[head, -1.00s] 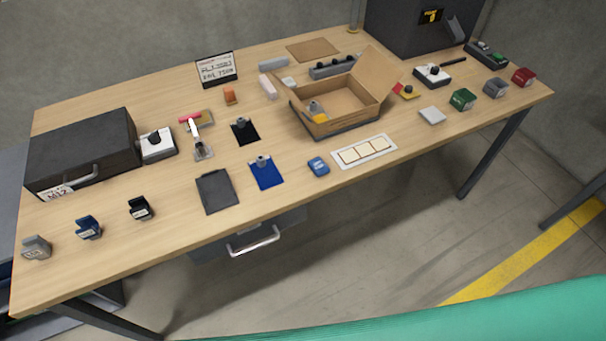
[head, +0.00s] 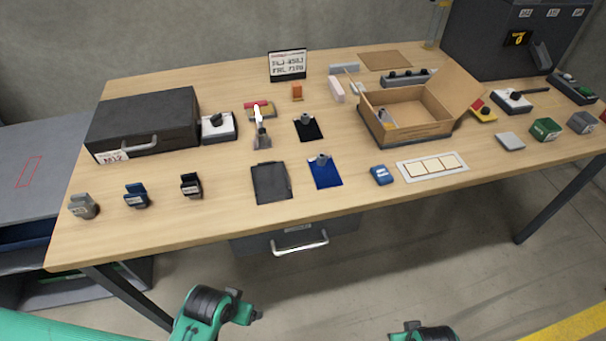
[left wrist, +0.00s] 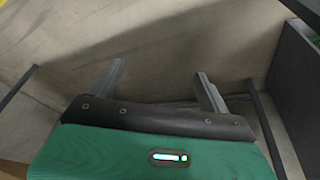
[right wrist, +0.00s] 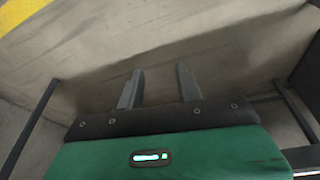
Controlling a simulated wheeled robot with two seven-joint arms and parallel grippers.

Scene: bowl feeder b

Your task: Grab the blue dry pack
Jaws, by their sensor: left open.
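A small blue pack with a pale mark (head: 381,175) lies on the table near its front edge, between a blue mat and a white card strip. My left gripper (left wrist: 160,70) is open and empty in the left wrist view. My right gripper (right wrist: 160,70) has its fingers apart with nothing between them. In the head view, parts of my arms show low in front of the table, well short of the pack. Neither wrist view shows the pack.
The blue mat (head: 325,177) carries a grey clip-like item. The white strip (head: 432,167) lies right of the pack, an open cardboard box (head: 412,132) behind it. A black folder (head: 271,183) and small bins (head: 136,196) lie left. A drawer handle (head: 300,245) protrudes below the table.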

